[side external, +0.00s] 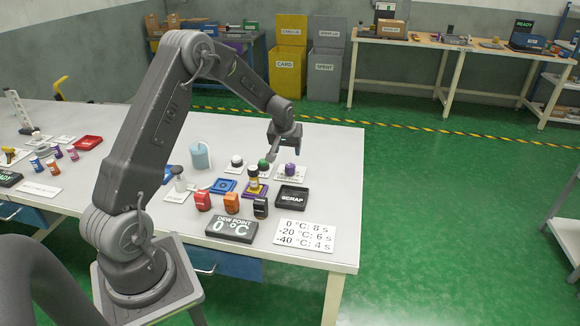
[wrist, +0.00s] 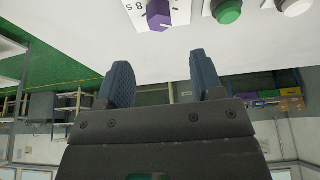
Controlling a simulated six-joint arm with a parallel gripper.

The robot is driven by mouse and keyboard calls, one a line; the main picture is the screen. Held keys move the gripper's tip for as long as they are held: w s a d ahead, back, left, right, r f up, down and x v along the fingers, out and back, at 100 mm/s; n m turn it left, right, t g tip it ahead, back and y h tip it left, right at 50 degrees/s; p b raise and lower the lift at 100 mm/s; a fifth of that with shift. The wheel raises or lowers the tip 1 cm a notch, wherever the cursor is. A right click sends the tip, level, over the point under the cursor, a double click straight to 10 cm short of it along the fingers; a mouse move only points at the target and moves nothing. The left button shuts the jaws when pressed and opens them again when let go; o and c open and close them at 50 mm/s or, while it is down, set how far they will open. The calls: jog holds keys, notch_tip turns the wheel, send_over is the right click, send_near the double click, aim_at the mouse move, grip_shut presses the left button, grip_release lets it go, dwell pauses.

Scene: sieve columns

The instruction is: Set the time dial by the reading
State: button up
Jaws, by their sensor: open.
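The purple time dial (side external: 291,170) stands on a white marked plate on the table, and it also shows in the wrist view (wrist: 158,14) with a mark that looks like "8 s" beside it. The dew point display (side external: 231,229) reads 0 °C. A white chart card (side external: 305,235) reads 0 °C: 8 s, -20 °C: 6 s, -40 °C: 4 s. My gripper (side external: 287,148) is open and empty above and close to the dial in the side view. In the wrist view its two blue fingers (wrist: 154,82) are apart with nothing between them.
A green button (side external: 263,166) and a white button (side external: 237,161) stand left of the dial. The table's right end is clear.

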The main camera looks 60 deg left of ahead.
aim_at(290, 166)
jog(key=x, duration=1)
jog(key=shift+w+a+f, duration=0.1)
jog(key=shift+f, duration=0.15)
jog(key=shift+c, duration=0.4)
jog(key=c, duration=0.9)
jog(key=shift+o, duration=0.2)
jog(key=shift+m+t+h, duration=0.3)
jog(key=shift+m+h, duration=0.2)
jog(key=shift+m, duration=1)
jog(key=o, duration=0.9)
jog(key=shift+o, duration=0.2)
jog(key=shift+r, duration=0.1)
jog(key=v, duration=1.3)
jog(key=shift+s+r, duration=0.25)
jog(key=shift+r, duration=0.05)
